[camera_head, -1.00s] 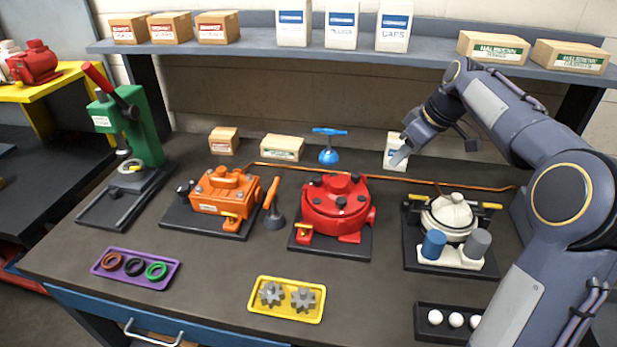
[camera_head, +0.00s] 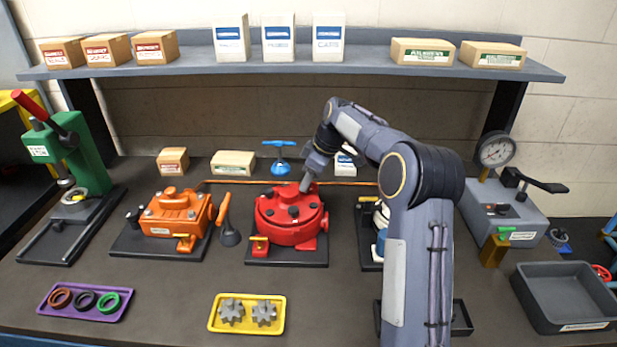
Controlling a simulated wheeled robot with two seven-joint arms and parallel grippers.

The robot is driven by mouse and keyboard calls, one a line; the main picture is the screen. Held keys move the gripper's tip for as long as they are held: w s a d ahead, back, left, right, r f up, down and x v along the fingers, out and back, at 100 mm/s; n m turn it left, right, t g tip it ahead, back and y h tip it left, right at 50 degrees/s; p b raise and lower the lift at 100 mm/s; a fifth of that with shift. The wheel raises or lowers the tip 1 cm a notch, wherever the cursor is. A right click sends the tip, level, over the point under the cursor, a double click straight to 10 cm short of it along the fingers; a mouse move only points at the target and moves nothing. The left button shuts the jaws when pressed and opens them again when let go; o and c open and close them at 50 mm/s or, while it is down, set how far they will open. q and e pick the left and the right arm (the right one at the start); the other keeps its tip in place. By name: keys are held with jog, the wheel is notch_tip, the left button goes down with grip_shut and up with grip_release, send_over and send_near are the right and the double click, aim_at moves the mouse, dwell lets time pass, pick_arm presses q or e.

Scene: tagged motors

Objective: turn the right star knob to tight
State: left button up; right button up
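The red motor (camera_head: 287,222) sits on a dark base plate in the middle of the bench, with several small dark knobs on its top. One dark knob (camera_head: 293,211) shows on the front of the top. I cannot tell which one is the right star knob or how tight it is. My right gripper (camera_head: 308,186) points down at the back right of the red motor's top, touching or just above it. Its grey fingertip hides what is behind it, and its opening cannot be made out. My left gripper is not in view.
An orange motor (camera_head: 177,214) and an orange-handled tool (camera_head: 228,220) stand left of the red motor. My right arm hides most of the white motor (camera_head: 368,235). A yellow tray (camera_head: 212,325) with grey gears is in front. A gauge unit (camera_head: 500,215) and grey bin (camera_head: 555,295) are right.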

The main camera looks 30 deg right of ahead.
jog(key=c, duration=0.7)
jog(key=shift+m, duration=0.3)
